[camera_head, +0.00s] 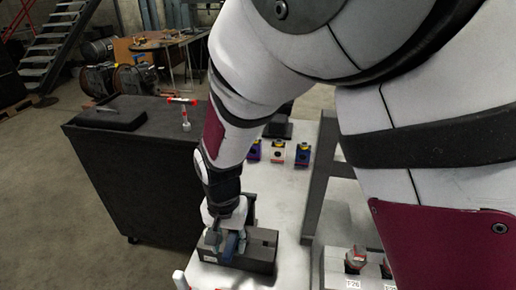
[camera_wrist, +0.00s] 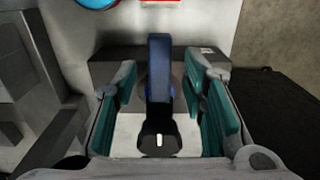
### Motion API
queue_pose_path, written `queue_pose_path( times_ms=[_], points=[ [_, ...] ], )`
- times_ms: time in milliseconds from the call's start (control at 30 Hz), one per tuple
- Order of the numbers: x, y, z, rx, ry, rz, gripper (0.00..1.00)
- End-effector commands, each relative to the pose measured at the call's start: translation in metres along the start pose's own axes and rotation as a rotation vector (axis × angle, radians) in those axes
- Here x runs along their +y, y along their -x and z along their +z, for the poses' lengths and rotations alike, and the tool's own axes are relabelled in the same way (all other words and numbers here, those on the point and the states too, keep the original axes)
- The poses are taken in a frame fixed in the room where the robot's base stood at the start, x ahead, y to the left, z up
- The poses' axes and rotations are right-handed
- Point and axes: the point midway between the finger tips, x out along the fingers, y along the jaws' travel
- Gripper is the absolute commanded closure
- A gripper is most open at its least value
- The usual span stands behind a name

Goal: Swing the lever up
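The lever (camera_wrist: 160,68) is a dark blue bar with a black lower end. It stands in the middle of the wrist view, in front of a dark grey block (camera_wrist: 112,68). In the head view the blue lever (camera_head: 229,247) shows at the dark block (camera_head: 262,246) on the light table. My gripper (camera_wrist: 165,98) has its two teal-padded fingers apart, one on each side of the lever. Gaps show between the pads and the lever, so it is not clasped. In the head view my gripper (camera_head: 222,240) is at the block's left part, partly hidden by my wrist.
A black cabinet (camera_head: 150,170) with a red-and-white T-shaped tool stands at the left. Several small coloured blocks (camera_head: 278,152) sit at the table's back. A grey frame post (camera_head: 320,180) rises right of the lever block. Labelled holders (camera_head: 355,280) are at the front right.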

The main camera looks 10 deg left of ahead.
Motion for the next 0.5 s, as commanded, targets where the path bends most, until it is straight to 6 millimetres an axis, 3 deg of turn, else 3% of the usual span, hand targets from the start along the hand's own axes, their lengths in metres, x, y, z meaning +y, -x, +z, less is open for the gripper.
queue_pose_path(
  times_ms=[333, 500],
  points=[
    [0.0003, -0.0034, 0.0000, 0.000, 0.000, 0.001, 0.64],
    [0.0003, -0.0032, -0.0001, 0.000, 0.000, 0.001, 1.00]
  ],
)
